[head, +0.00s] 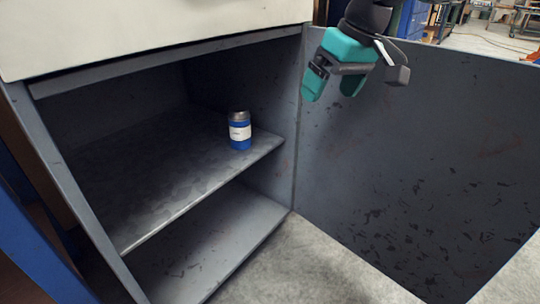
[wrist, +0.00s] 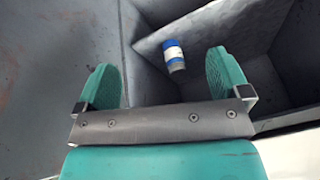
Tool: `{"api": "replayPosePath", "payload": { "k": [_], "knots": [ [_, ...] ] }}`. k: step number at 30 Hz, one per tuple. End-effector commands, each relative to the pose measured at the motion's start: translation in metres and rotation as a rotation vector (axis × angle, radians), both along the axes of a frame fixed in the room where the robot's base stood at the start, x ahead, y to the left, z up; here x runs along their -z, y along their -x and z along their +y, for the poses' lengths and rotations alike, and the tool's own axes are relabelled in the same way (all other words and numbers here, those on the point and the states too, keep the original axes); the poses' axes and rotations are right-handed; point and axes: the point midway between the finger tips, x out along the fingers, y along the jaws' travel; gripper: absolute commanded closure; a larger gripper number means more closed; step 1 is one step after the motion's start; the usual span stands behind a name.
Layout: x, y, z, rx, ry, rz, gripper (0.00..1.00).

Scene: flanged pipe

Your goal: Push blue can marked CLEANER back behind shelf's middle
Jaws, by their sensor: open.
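The blue can (head: 240,134) with a white label and grey top stands upright on the cabinet's upper shelf (head: 150,165), near the right end and close to the front edge. The label's print is too small to read. The can also shows in the wrist view (wrist: 174,56), beyond the gap between the fingers. My gripper (head: 334,88) is open and empty, high in front of the open door and to the right of the can, apart from it. Both teal fingers (wrist: 165,85) show spread apart in the wrist view.
The cabinet door (head: 420,160) stands wide open on the right. A pale panel (head: 150,30) overhangs the shelf opening. A lower shelf (head: 205,250) lies below. The upper shelf around and behind the can is bare.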

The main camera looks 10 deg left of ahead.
Motion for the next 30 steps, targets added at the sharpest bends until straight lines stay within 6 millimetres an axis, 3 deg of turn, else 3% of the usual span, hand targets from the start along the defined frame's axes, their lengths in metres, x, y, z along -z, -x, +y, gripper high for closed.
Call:
{"api": "replayPosePath", "payload": {
  "k": [1, 6, 12, 17, 30],
  "knots": [
    [0.034, -0.020, 0.021, -0.017, 0.004, -0.017, 0.06],
    [0.091, -0.065, 0.078, -0.057, 0.015, -0.079, 0.06],
    [0.141, -0.084, 0.120, -0.084, 0.019, -0.132, 0.06],
    [0.157, -0.087, 0.132, -0.090, 0.022, -0.154, 0.06],
    [0.155, -0.089, 0.133, -0.088, 0.019, -0.159, 0.06]
  ]
}}
